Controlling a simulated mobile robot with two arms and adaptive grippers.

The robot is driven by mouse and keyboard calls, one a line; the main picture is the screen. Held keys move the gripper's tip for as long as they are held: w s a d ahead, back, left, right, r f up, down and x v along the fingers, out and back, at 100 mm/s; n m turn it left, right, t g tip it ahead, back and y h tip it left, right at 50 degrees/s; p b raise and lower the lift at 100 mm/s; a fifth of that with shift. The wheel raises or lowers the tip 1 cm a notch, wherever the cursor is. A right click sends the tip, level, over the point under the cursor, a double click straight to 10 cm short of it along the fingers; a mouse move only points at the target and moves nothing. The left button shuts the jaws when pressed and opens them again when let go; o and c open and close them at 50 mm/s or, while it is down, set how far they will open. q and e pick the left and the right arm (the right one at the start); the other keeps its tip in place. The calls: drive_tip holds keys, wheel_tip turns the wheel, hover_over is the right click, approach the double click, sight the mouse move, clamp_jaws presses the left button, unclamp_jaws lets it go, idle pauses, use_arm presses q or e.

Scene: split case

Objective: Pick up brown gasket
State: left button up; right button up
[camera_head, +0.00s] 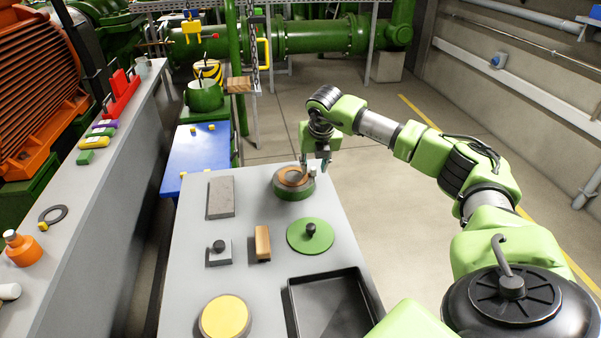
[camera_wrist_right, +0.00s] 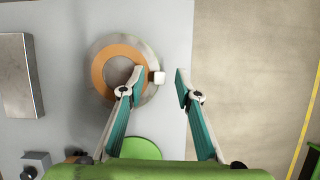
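The brown gasket (camera_head: 282,176) is a flat ring on top of the round, green-sided case (camera_head: 293,192) at the table's far right edge. In the right wrist view the gasket (camera_wrist_right: 98,72) lies around a grey centre, with the grey metal rim (camera_wrist_right: 112,100) outside it. My right gripper (camera_wrist_right: 158,82) is open above the case's right side. A small pale tab (camera_wrist_right: 157,77) shows between its fingertips. Its left finger overlaps the gasket's right edge in the picture; contact cannot be told. The right gripper (camera_head: 318,166) also shows in the head view. My left gripper is out of view.
The grey table (camera_head: 190,265) also holds a grey block (camera_head: 221,197), a green knobbed lid (camera_head: 310,236), a wooden block (camera_head: 262,243), a small knobbed grey block (camera_head: 218,253), a yellow disc (camera_head: 225,317) and a black tray (camera_head: 330,275). Open floor lies right of the table.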

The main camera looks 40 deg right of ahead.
drive_tip(key=shift+f, duration=0.2)
clamp_jaws()
drive_tip(key=shift+r, duration=0.2)
